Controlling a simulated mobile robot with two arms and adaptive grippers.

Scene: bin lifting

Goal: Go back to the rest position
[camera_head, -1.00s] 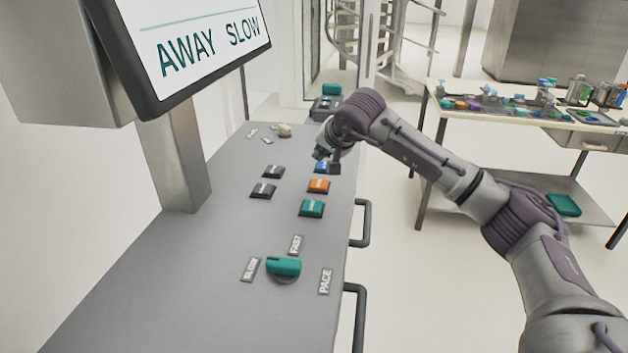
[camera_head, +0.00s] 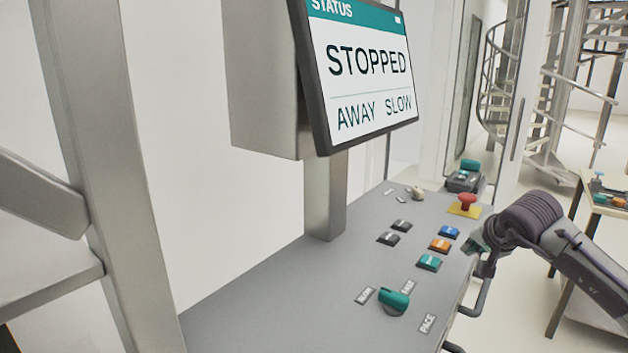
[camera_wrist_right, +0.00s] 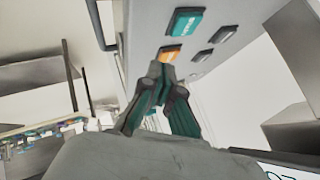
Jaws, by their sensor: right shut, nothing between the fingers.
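My right gripper (camera_head: 482,243) is at the right edge of the grey control panel (camera_head: 260,300), beside the teal and orange buttons. In the right wrist view its fingertips (camera_wrist_right: 160,68) are together with nothing between them. They appear just below the orange button (camera_wrist_right: 170,54) in that picture; I cannot tell whether they touch the panel. The panel also carries a blue button (camera_head: 449,232), a teal button (camera_head: 429,262), two dark buttons and a teal pace knob (camera_head: 394,301). My left gripper is not in view.
A screen (camera_head: 365,75) above the panel reads STOPPED, AWAY SLOW. A red emergency button (camera_head: 467,203) stands on a yellow base at the panel's far end. A handle (camera_head: 482,295) sticks out from the panel's right side. A cluttered table (camera_head: 590,185) stands at the right.

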